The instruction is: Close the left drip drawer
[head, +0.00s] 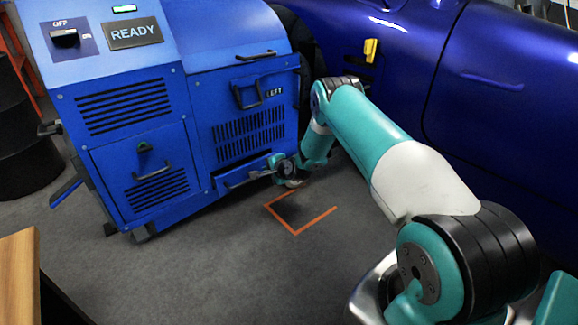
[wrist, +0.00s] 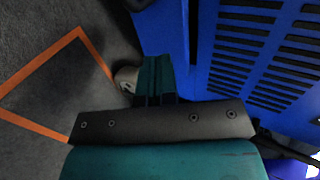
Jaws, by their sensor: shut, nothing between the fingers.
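The left drip drawer (head: 238,178) is a low blue drawer with a dark bar handle, at the bottom of the blue cabinet (head: 235,128) under the "LEFT" label in the head view. It looks pulled out a little; the exact gap is hard to judge. My gripper (head: 291,182) is low at the right end of the drawer front, near its handle. I cannot tell whether it touches. In the wrist view my gripper (wrist: 128,78) is shut and empty, beside the slotted blue cabinet (wrist: 262,50). The drawer itself is not clearly visible there.
An orange floor marking (head: 296,231) lies on open grey floor before the cabinet. A dark blue car (head: 480,100) stands behind my arm at the right. A wooden surface (head: 18,280) is at the lower left. A black drum (head: 22,140) stands at the far left.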

